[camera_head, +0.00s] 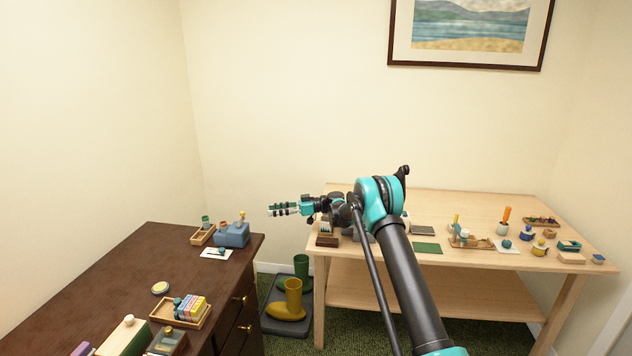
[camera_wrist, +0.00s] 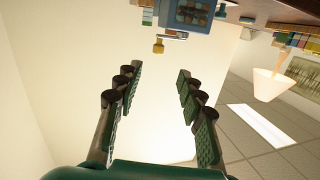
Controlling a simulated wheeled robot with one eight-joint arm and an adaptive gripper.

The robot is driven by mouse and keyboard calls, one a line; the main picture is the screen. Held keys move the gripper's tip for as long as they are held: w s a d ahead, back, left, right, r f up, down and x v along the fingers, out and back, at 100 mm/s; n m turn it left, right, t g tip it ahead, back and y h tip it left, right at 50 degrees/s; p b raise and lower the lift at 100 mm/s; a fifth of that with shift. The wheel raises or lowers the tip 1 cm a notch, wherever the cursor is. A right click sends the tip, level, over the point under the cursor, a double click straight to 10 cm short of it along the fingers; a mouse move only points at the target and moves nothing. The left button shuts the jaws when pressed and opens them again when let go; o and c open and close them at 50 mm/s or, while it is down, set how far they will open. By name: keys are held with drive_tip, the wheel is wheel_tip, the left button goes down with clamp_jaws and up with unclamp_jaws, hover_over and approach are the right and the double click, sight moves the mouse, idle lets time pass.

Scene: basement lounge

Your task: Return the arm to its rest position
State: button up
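My arm (camera_head: 412,290) reaches out over the light wooden table, its upper link slanting up from the bottom of the head view. My gripper (camera_head: 274,210) points left, above the gap between the two tables. In the wrist view my gripper (camera_wrist: 160,72) has its two dark, green-padded fingers spread wide apart. Nothing is between them but the pale wall behind. The wrist picture looks upside down, with furniture along the top edge and the ceiling at the bottom right.
A dark brown desk (camera_head: 100,270) on the left carries a blue box (camera_head: 232,235) and a wooden tray of coloured blocks (camera_head: 160,312). The light wooden table (camera_head: 460,205) on the right holds many small items.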

drive_tip(key=s+d+r+m+t+h, duration=0.25)
drive_tip(key=s+d+m+h, duration=0.2)
drive_tip(key=s+d, duration=0.5)
drive_tip(key=s+d+r+m+t+h, duration=0.2)
drive_tip(key=s+d+r+m+h, duration=0.15)
drive_tip(key=s+d+m, duration=0.45)
drive_tip(key=s+d+f+m+t+h, duration=0.1)
drive_tip(key=s+d+f+m+h, duration=0.2)
drive_tip(key=s+d, duration=1)
drive_tip(key=s+d+f+m+t+h, duration=0.1)
drive_tip(key=s+d+f+m+h, duration=0.2)
drive_tip(key=s+d, duration=1)
drive_tip(key=s+f+h, duration=0.2)
drive_tip(key=s+f, duration=0.1)
drive_tip(key=s, duration=0.2)
drive_tip(key=shift+s+h, duration=0.3)
drive_tip(key=shift+h, duration=0.1)
